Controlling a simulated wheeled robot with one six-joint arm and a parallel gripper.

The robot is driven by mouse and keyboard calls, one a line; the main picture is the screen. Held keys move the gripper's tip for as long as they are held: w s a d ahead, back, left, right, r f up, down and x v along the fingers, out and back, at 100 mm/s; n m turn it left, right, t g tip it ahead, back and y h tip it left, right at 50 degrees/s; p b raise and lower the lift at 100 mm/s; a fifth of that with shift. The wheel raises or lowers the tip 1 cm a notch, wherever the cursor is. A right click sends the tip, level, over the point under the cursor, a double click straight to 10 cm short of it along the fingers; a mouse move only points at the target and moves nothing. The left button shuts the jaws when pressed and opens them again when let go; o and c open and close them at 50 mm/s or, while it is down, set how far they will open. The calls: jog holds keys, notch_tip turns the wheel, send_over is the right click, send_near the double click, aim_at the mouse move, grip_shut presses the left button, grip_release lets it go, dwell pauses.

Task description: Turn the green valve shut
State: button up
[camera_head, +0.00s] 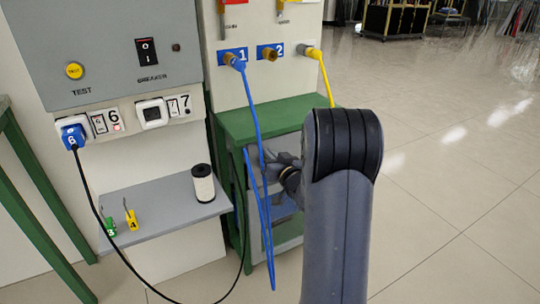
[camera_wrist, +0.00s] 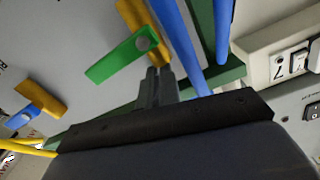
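The green valve has a flat green lever (camera_wrist: 115,60) on a brass body (camera_wrist: 132,16) in the wrist view. The lever points down-left from its round pivot and lies roughly crosswise to the brass body. My gripper's two dark fingers (camera_wrist: 157,75) are close together, with nothing seen between them. Their tips are just below the pivot end of the lever in the picture; I cannot tell whether they touch it. In the head view my gripper (camera_head: 284,168) is by the green-framed stand (camera_head: 262,118), partly behind my arm. The green lever is not visible there.
A blue hose (camera_wrist: 172,40) runs close beside the green valve. A second valve with a blue lever (camera_wrist: 22,117) is at the left, near a yellow hose (camera_wrist: 40,152). A grey shelf (camera_head: 155,222) holds a white spool (camera_head: 203,184). Open floor lies right.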

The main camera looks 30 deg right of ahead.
jog(key=shift+o, duration=0.4)
jog(key=o, duration=0.7)
jog(key=s+p, duration=0.1)
jog(key=s, duration=0.9)
jog(key=shift+s+d+p, duration=0.2)
jog(key=shift+s+p, duration=0.2)
jog(key=shift+o, duration=0.5)
